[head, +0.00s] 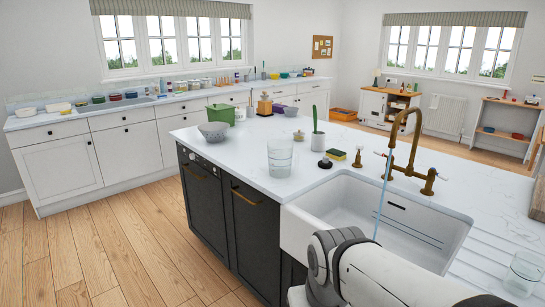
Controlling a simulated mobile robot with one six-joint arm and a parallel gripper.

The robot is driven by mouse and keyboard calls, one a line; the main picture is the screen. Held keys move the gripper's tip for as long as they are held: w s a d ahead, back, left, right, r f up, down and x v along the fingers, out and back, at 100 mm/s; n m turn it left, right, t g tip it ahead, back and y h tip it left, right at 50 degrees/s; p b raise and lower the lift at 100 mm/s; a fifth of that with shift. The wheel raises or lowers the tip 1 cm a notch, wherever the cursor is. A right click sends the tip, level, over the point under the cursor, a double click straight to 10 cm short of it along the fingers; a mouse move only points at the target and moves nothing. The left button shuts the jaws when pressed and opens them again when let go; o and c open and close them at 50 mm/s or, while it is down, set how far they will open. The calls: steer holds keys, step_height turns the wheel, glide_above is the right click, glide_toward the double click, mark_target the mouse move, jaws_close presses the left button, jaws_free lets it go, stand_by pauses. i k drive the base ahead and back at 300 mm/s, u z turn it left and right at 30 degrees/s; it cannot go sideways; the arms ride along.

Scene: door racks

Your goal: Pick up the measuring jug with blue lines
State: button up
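A clear jug-like vessel (280,157) stands upright on the white island worktop, left of the sink. It has faint bands around it; their colour is too faint to tell. A second clear vessel (523,272) stands at the lower right, on the worktop right of the sink. I cannot tell which of the two has blue lines. My arm reaches across the bottom of the view, in front of the sink. My gripper is not in view.
The white sink (300,232) has a brass tap (405,125) with a thin bluish stream below its spout. A sponge (336,154), a small dark-based item (325,163), a cactus (317,140) and a grey bowl (213,132) are near the left vessel. The worktop's front left is clear.

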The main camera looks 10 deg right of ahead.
mark_target(280, 152)
steer(key=i, duration=1.3)
steer(key=u, duration=0.9)
